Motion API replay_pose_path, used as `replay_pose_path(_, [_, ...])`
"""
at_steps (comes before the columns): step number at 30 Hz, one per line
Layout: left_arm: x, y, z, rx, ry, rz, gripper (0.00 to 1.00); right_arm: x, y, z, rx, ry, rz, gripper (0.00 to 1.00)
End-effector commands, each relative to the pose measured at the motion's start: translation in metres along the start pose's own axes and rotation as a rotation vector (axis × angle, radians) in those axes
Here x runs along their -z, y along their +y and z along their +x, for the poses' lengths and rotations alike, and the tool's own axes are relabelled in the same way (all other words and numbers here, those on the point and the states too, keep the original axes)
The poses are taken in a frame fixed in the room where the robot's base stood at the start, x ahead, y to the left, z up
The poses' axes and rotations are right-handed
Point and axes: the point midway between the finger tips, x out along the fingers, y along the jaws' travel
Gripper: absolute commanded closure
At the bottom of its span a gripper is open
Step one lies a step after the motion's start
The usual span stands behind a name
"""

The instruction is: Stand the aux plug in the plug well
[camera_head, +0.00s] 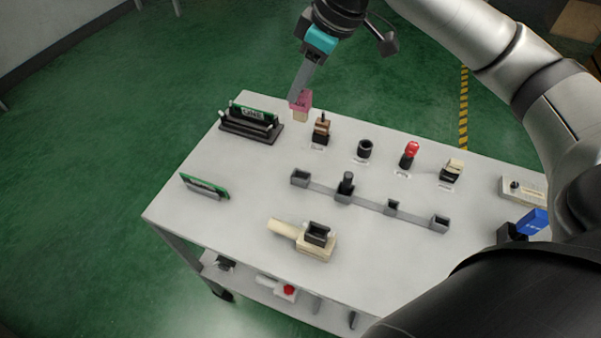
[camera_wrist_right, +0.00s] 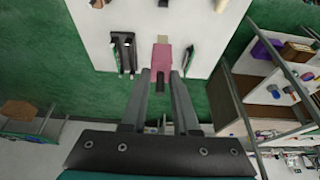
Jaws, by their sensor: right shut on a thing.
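My right gripper (camera_head: 300,93) is shut on a pink block with a pale beige end (camera_head: 301,104), which looks like the aux plug. It hangs beige end down near the table's far edge, left of the black and brown fixture. In the right wrist view the plug (camera_wrist_right: 161,58) sits between the fingertips. A short black round cup with an open top (camera_head: 365,149) stands on the table to the right and may be the plug well; no label is readable enough to confirm this. The plug is apart from it. My left gripper is not in view.
The black and brown fixture (camera_head: 321,130), a red-topped fixture (camera_head: 409,154) and a beige and black one (camera_head: 452,170) line the far side. A rail with several small sockets (camera_head: 370,197) crosses the middle. A beige block fixture (camera_head: 317,242) stands nearer. A green-board rack (camera_head: 250,126) is far left.

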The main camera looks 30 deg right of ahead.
Motion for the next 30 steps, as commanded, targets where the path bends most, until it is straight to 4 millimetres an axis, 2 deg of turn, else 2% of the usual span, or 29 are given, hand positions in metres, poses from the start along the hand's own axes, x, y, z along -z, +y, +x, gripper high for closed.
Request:
replay_pose_path(15, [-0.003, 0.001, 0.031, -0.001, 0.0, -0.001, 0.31, -0.048, 0.0, 0.113, 0.004, -0.005, -0.005, 1.0])
replay_pose_path(23, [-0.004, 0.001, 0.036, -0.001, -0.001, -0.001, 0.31, -0.056, 0.0, 0.135, 0.002, -0.003, -0.005, 1.0])
replay_pose_path(30, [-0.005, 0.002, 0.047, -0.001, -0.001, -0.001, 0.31, -0.073, 0.0, 0.174, 0.003, -0.005, -0.005, 1.0])
